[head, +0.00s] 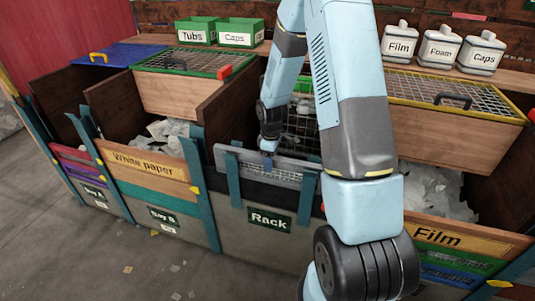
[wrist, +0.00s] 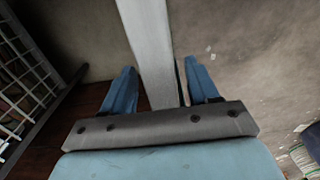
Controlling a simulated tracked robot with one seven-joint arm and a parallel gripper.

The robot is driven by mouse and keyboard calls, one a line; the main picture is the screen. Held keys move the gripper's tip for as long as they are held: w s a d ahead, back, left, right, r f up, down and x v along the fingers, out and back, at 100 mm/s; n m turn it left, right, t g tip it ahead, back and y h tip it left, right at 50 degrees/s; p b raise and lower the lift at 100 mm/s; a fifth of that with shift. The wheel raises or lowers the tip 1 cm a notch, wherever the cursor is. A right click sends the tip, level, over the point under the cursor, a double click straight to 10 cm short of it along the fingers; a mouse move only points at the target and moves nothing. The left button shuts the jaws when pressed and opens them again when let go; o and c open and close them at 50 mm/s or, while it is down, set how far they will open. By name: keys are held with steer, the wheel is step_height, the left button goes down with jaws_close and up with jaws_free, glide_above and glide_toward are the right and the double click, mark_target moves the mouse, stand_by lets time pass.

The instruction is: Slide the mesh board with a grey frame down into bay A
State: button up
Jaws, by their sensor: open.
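The grey-framed mesh board (head: 287,172) sits upright in the front of the rack (head: 237,195), between blue-green posts. My gripper (head: 269,150) is at its top edge, left of the board's middle in the head view. In the wrist view my gripper (wrist: 161,82) is open, with one blue finger on each side of the pale grey board (wrist: 148,40). A gap shows beside the right finger; whether the left finger touches is unclear. Bay A (head: 94,194) is at the far left, with purple and red boards low in its front and an open space above them.
Bay B (head: 163,216), with its White paper board (head: 145,163), stands between bay A and the rack. A Film board (head: 460,238) fronts the right bay. A dark mesh panel (head: 300,126) stands behind my gripper. Green bins (head: 196,32) and white bottles stand on the back shelf.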

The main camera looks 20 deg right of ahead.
steer(key=shift+f, duration=0.3)
jaws_close()
stand_by(0.5)
steer(key=c, duration=0.6)
jaws_free()
jaws_close()
stand_by(0.3)
